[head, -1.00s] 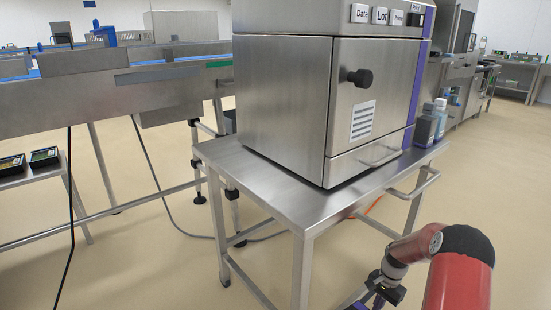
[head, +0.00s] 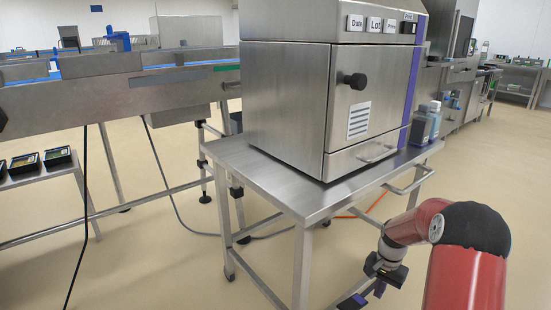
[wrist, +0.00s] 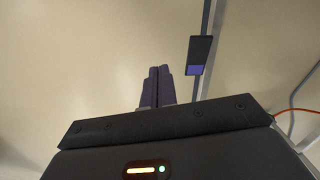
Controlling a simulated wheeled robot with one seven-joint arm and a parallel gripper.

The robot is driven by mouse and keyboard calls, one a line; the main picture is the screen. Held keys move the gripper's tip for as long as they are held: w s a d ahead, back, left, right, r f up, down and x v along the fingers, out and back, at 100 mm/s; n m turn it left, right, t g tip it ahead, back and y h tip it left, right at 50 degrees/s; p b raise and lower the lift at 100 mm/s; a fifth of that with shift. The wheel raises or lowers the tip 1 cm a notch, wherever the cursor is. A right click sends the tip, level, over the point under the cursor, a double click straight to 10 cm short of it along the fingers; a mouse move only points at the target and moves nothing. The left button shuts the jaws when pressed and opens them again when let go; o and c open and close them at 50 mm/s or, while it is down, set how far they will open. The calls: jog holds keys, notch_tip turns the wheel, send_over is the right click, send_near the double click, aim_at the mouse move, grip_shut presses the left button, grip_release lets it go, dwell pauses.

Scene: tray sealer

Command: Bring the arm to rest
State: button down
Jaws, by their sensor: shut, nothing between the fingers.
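My red arm is at the lower right of the head view, bent at a black joint. My gripper (wrist: 158,84) shows in the wrist view with its two dark purple fingers side by side, shut and empty, over the bare floor. In the head view the dark wrist end of my arm is low, in front of the steel table's right side, apart from it. The fingers are hard to make out there.
A steel machine (head: 285,100) with a black knob and label buttons stands on the steel table (head: 240,166). Two bottles (head: 427,122) stand beside it. A conveyor (head: 110,100) and a low shelf with black trays (head: 58,155) are at left. Beige floor is open at right.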

jog(key=s+a+r+n+t+h, duration=0.1)
jog(key=s+a+r, duration=0.25)
jog(key=r, duration=0.35)
jog(key=s+a+r+n+t+p, duration=0.1)
jog(key=s+a+r+n, duration=0.2)
jog(key=r, duration=0.4)
jog(key=s+a+r+t+h, duration=0.1)
jog(key=s+a+r, duration=0.25)
jog(key=r, duration=0.45)
jog(key=s+a+r+n+t+p, duration=0.1)
jog(key=s+a+r+n, duration=0.1)
jog(key=s, duration=0.7)
jog(key=s+a+r+n+t+y, duration=0.1)
jog(key=s+a+r+n+t, duration=0.1)
jog(key=s, duration=0.7)
notch_tip(320, 180, up, 2)
jog(key=shift+s+a+r+p, duration=0.2)
jog(key=shift+s+a+p, duration=0.2)
jog(key=shift+a, duration=0.15)
jog(key=shift+a, duration=0.1)
